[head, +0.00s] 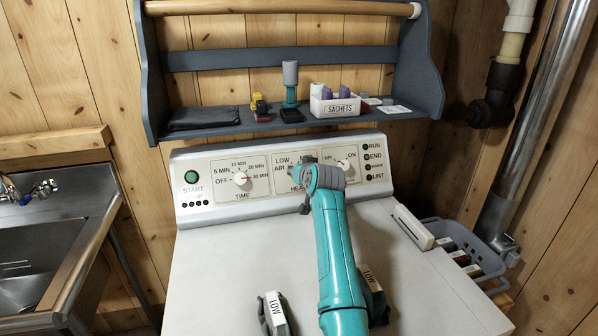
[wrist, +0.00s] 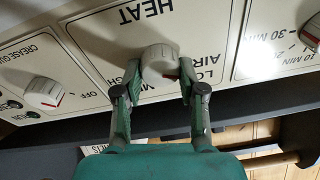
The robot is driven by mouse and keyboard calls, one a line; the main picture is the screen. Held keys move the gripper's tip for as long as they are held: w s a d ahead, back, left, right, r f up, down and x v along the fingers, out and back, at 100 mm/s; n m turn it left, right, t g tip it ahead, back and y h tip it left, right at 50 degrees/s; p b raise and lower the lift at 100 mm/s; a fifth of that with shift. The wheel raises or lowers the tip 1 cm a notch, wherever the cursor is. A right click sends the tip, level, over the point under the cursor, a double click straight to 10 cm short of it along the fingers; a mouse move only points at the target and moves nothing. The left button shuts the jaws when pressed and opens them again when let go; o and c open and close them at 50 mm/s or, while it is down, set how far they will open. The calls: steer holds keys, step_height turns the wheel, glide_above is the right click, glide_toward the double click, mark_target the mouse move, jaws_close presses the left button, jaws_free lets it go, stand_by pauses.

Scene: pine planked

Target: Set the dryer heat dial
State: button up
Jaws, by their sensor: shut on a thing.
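The dryer's heat dial (wrist: 160,62) is a pale round knob in the middle of the wrist view, which shows the panel upside down. In the head view my gripper (head: 306,190) is at the HEAT section of the dryer panel (head: 213,170) and hides the dial. The other heat labels are partly covered by the fingers.
The time dial (head: 240,178) is left of the heat section, and another dial (head: 344,165) marked OFF and ON is to its right. A shelf (head: 220,128) with small items hangs above the panel. A sink (head: 40,240) stands left; a grey basket (head: 462,240) sits right.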

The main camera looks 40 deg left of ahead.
steer(key=m, duration=0.4)
steer(key=shift+m+t, duration=0.3)
steer(key=shift+m, duration=0.1)
steer(key=m+h, duration=0.1)
steer(key=m, duration=0.3)
steer(key=shift+d+f+m, duration=0.1)
steer(key=shift+m, duration=0.4)
steer(key=o, duration=1.1)
steer(key=shift+o, duration=0.2)
